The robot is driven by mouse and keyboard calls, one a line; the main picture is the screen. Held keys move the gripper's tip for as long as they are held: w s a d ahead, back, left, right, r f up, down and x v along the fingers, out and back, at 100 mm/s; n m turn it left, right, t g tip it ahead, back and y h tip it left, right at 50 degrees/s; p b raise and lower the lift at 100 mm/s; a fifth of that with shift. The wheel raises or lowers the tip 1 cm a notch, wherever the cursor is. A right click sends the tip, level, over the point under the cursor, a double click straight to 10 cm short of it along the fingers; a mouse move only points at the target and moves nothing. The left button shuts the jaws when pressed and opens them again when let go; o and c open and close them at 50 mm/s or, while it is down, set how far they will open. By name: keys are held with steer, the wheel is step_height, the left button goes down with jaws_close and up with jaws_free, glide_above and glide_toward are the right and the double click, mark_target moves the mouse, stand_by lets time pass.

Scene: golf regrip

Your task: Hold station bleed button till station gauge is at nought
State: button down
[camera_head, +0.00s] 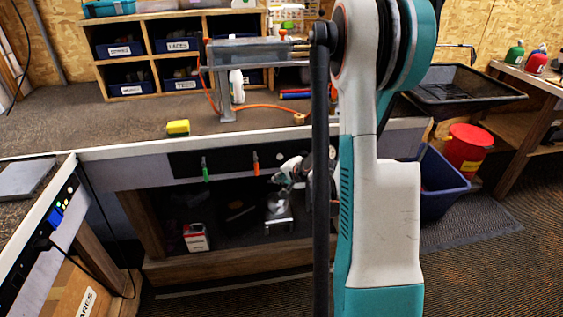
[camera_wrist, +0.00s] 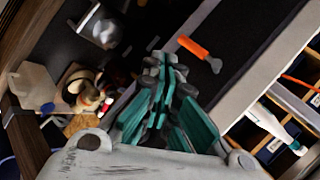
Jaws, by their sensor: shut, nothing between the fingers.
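A grey stand-like fixture (camera_head: 222,88) with an orange hose (camera_head: 262,107) stands on the bench top; I take it for the station, but cannot be sure. I cannot make out a gauge reading or a bleed button in either view. My gripper (camera_wrist: 166,66) has its teal fingers together and empty in the wrist view, near the dark bench front. It looks apart from the orange-handled tool (camera_wrist: 198,48), which hangs on the dark panel.
A green-handled tool (camera_head: 205,169) hangs left of the orange-handled one (camera_head: 256,162). A silver object (camera_head: 279,212) and a red-and-white box (camera_head: 196,238) sit in the recess below. A blue bin (camera_head: 440,183) stands at right.

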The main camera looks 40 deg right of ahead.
mark_target(280, 156)
steer(key=shift+s+d+f+m, duration=0.3)
steer(key=shift+s+d+f, duration=0.2)
steer(key=shift+f, duration=0.2)
steer(key=shift+w, duration=0.1)
steer(key=w+d, duration=0.4)
steer(key=w, duration=0.3)
steer(key=shift+w+d, duration=0.15)
steer(key=shift+d, duration=0.15)
steer(key=shift+w, duration=0.15)
stand_by(1.1)
steer(key=shift+w+d, duration=0.2)
steer(key=shift+w+d, duration=0.25)
steer(key=shift+w, duration=0.2)
stand_by(0.9)
steer(key=shift+s, duration=0.1)
stand_by(1.7)
steer(key=shift+s+a, duration=0.5)
steer(key=shift+s, duration=0.2)
